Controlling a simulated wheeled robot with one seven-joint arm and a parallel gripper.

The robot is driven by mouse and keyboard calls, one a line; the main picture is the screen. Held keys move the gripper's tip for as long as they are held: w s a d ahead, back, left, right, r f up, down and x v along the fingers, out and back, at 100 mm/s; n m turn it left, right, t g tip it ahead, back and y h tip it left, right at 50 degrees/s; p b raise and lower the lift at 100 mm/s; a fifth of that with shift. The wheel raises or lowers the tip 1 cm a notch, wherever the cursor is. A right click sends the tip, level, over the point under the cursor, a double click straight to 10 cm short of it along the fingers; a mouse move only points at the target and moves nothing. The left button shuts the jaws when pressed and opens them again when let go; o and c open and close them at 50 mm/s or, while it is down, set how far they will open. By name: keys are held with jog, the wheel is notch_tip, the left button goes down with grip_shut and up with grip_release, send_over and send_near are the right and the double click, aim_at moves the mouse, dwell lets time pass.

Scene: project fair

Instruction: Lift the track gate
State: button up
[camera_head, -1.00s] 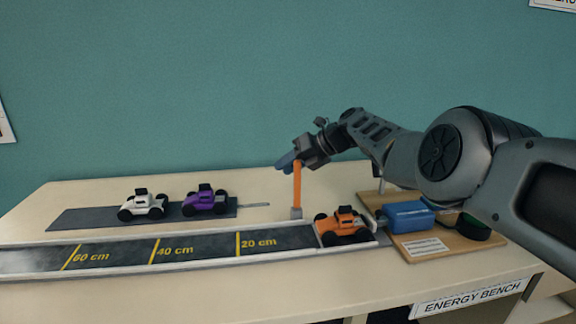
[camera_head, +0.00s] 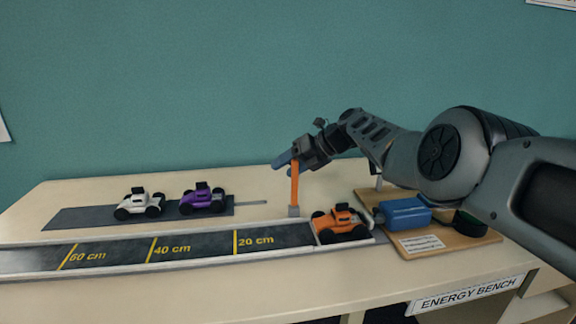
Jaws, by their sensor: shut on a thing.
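The track gate is an orange bar (camera_head: 295,187) standing nearly upright on a small grey block (camera_head: 294,211) at the far edge of the track. My gripper (camera_head: 287,162) is at the top of the bar, its blue fingertips shut on it. The arm partly hides the grip. An orange toy car (camera_head: 339,222) sits at the right end of the dark track (camera_head: 200,247), just right of the gate. The lane in front of the car shows no bar across it.
A white car (camera_head: 138,205) and a purple car (camera_head: 203,199) stand on a grey strip (camera_head: 85,217) behind the track. A blue box (camera_head: 404,212) sits on a wooden board (camera_head: 452,240) at the right. The table (camera_head: 230,292) is clear in front.

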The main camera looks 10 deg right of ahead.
jog(key=d+r+p, duration=0.3)
jog(key=d+r, duration=0.3)
jog(key=shift+s+d+r, duration=0.15)
jog(key=shift+r, duration=0.1)
dwell(0.7)
jog(key=shift+p, duration=0.35)
jog(key=p+v, duration=0.4)
jog(key=v, duration=0.3)
jog(key=shift+s+d+r, duration=0.2)
jog(key=shift+d, duration=0.05)
dwell(0.4)
jog(key=shift+s, duration=0.1)
dwell(0.3)
